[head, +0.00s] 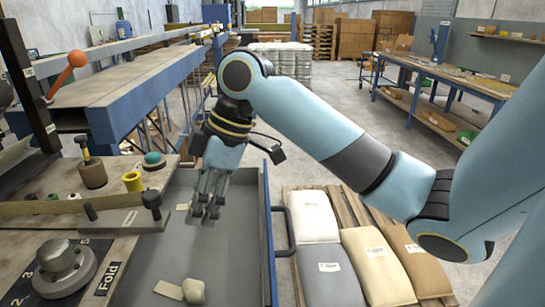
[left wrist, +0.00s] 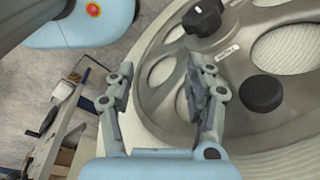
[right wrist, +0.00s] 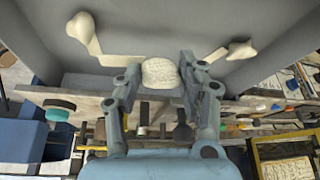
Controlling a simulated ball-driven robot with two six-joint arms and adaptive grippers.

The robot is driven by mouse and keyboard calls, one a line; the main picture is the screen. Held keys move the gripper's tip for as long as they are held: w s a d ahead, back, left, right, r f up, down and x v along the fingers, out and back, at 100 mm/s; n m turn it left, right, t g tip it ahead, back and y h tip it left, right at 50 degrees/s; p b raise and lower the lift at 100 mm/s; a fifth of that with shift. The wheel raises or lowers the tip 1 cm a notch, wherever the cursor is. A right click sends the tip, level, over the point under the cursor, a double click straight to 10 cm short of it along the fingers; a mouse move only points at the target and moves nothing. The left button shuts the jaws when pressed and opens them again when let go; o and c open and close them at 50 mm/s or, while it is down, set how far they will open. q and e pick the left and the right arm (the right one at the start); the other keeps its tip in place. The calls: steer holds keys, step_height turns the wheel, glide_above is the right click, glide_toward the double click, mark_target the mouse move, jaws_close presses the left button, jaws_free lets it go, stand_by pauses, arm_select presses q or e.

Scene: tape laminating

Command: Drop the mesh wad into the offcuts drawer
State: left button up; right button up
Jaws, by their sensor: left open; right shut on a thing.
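The mesh wad (right wrist: 160,73), pale and rounded with a textured surface, is between the fingertips of my right gripper (right wrist: 158,88) in the right wrist view. The right gripper is shut on it. In the head view the right gripper (head: 208,208) points down over the open offcuts drawer (head: 240,240), a grey tray with a blue side, and the fingers hide the wad. A cream lump (head: 193,291) and small pale strips (head: 168,290) lie in the drawer. My left gripper (left wrist: 158,85), seen only in its wrist view, is open and empty above a grey spoked wheel (left wrist: 265,55).
Left of the drawer is a bench with a round metal knob (head: 62,264), a yellow spool (head: 132,181) and a brown pot (head: 92,173). The drawer handle (head: 286,230) sticks out right. Filled sacks (head: 375,265) lie on a pallet beyond it. Black knobs (left wrist: 262,93) rise from the wheel.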

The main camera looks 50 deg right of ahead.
steer(key=o, duration=0.8)
steer(key=shift+r, duration=0.1)
arm_select(q)
steer(key=shift+s, duration=0.2)
arm_select(e)
steer(key=shift+o, duration=0.2)
arm_select(q)
steer(key=shift+a, duration=0.1)
arm_select(e)
steer(key=shift+r, duration=0.1)
steer(key=v, duration=1.1)
steer(key=shift+s+r, duration=0.2)
steer(key=shift+r, duration=0.1)
steer(key=shift+d, duration=0.2)
